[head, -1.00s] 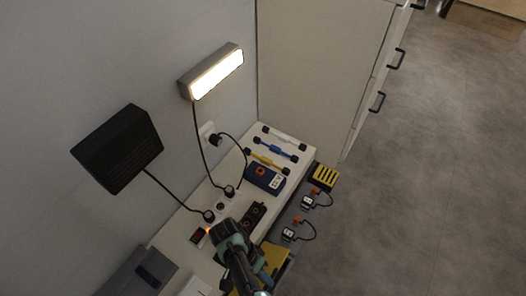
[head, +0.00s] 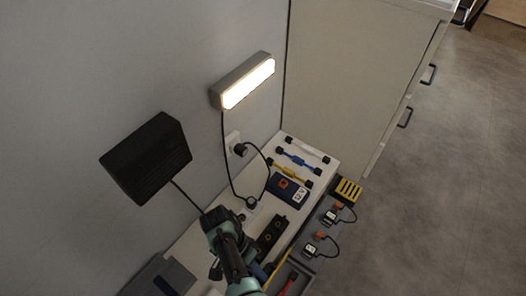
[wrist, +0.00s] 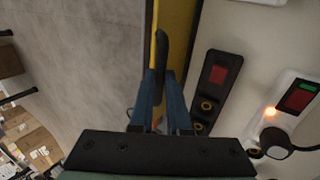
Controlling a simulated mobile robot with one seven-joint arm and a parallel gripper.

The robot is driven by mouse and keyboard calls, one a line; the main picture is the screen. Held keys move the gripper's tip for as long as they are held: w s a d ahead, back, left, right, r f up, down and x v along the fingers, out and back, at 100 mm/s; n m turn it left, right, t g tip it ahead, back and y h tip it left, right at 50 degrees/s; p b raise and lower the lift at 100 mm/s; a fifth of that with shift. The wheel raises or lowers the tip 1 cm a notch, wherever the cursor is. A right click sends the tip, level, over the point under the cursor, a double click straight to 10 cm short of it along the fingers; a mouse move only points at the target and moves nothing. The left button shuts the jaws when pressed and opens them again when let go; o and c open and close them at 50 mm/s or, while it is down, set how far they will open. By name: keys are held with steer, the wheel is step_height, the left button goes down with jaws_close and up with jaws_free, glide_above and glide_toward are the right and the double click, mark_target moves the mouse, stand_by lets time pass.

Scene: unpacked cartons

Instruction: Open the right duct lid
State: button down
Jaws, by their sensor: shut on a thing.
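The yellow duct lid (head: 283,256) shows in the head view as a thin strip beside the grey duct, partly behind my arm. In the wrist view the lid (wrist: 182,35) is a narrow upright yellow band, seen nearly edge-on. A black handle (wrist: 161,50) stands along its left side. My gripper (wrist: 163,80) has its two blue fingers closed around the lower end of this handle. In the head view my arm hides most of the gripper. A red part (head: 289,283) shows inside the duct.
The white bench holds a black panel with round sockets (head: 270,236), a blue box (head: 288,189) and coloured cable pieces (head: 297,161). Small plugged devices (head: 331,217) sit on the grey strip. A lit lamp (head: 248,83) and black box (head: 146,157) are on the wall. Open floor lies right.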

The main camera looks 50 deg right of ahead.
steer(key=shift+a+f, duration=0.15)
steer(key=shift+f, duration=0.25)
steer(key=c, duration=0.9)
jaws_free()
steer(key=shift+w, duration=0.1)
steer(key=shift+r, duration=0.15)
steer(key=shift+w, duration=0.1)
steer(key=shift+p+v, duration=2.5)
steer(key=shift+v, duration=3.95)
steer(key=shift+c, duration=0.2)
